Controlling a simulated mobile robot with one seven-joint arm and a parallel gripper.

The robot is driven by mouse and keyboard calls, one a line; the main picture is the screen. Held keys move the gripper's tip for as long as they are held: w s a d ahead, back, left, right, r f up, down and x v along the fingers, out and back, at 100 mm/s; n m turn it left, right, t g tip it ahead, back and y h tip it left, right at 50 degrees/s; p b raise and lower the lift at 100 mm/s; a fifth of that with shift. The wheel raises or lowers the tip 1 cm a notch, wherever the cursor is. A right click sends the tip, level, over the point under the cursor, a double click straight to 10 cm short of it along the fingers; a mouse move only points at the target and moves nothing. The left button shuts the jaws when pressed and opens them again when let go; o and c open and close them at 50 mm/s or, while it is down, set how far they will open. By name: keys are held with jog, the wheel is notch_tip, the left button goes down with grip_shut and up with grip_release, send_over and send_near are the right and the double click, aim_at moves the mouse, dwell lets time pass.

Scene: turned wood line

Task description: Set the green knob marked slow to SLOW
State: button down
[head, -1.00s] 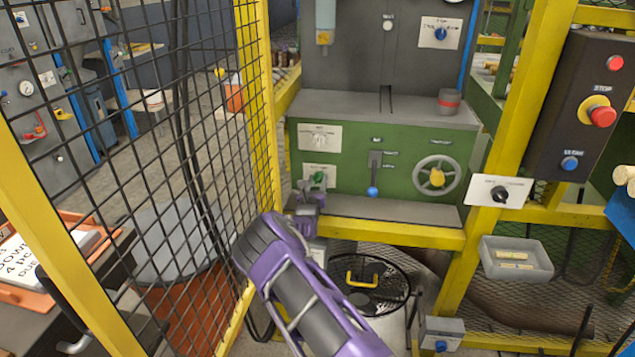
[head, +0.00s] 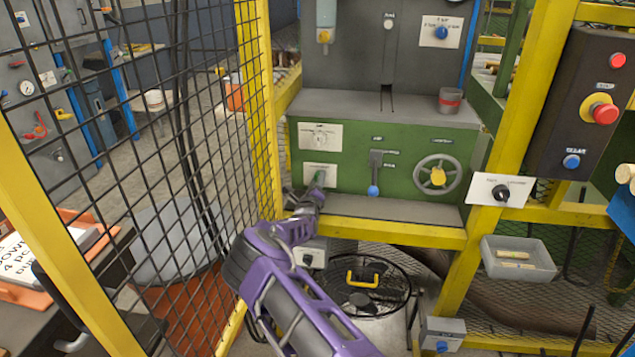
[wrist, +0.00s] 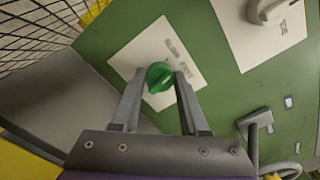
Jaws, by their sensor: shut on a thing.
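The green knob (wrist: 159,77) sits on a white label plate (wrist: 138,55) on the green machine front.
A white knob on its own plate (head: 320,135) is just above. A blue-tipped lever (head: 374,188) and a handwheel (head: 437,175) are to the right. A yellow-framed mesh fence (head: 262,130) stands close on the left. A grey ledge (head: 390,208) runs below.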

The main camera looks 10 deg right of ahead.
jog(key=shift+n, duration=1.9)
jog(key=shift+c, duration=2.1)
grip_release()
